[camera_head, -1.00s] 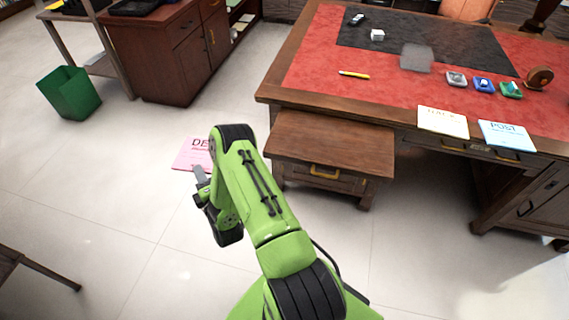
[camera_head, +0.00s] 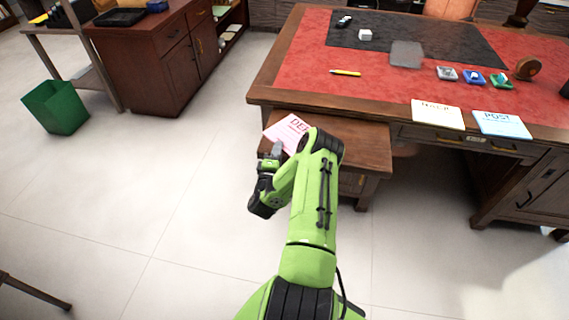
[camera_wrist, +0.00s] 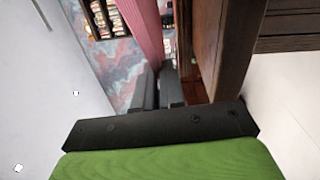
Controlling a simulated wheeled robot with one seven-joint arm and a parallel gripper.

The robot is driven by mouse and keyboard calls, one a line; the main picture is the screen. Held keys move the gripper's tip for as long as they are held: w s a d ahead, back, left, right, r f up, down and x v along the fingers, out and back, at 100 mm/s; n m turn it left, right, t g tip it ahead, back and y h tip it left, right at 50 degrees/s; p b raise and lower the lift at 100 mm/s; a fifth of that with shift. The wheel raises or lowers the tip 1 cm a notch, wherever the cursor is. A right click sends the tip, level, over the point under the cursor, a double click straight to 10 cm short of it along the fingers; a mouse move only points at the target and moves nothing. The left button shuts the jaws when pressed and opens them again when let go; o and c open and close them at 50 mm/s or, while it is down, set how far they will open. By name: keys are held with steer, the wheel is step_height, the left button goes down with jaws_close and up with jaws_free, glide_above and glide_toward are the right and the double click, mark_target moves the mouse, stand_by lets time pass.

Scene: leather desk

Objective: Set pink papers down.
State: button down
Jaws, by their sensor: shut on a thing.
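The pink papers (camera_head: 284,128), with dark lettering starting "DE", are in my gripper (camera_head: 275,152). They show above the left back part of the low wooden drawer stand (camera_head: 362,145). I cannot tell whether they touch its top. In the wrist view the papers (camera_wrist: 146,30) appear edge-on as a pink strip between the fingers (camera_wrist: 158,88), which are shut on them. The stand's dark wood (camera_wrist: 222,45) is close on the right in that view. My arm hides part of the stand and the papers' right side.
The desk (camera_head: 300,85) with a red leather top stands behind the stand. A cream paper stack (camera_head: 437,113) and a blue "POST" stack (camera_head: 502,125) lie at its front edge. A green bin (camera_head: 57,107) stands far left. The floor at left is open.

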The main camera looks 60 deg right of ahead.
step_height(320, 180, down, 6)
steer(key=b, duration=0.2)
steer(key=shift+f, duration=0.2)
steer(key=shift+f, duration=0.2)
steer(key=c, duration=1.1)
jaws_free()
steer(key=shift+c, duration=0.2)
steer(key=shift+r, duration=0.15)
steer(key=p+v, duration=0.7)
steer(key=p, duration=0.8)
steer(key=shift+a, duration=0.25)
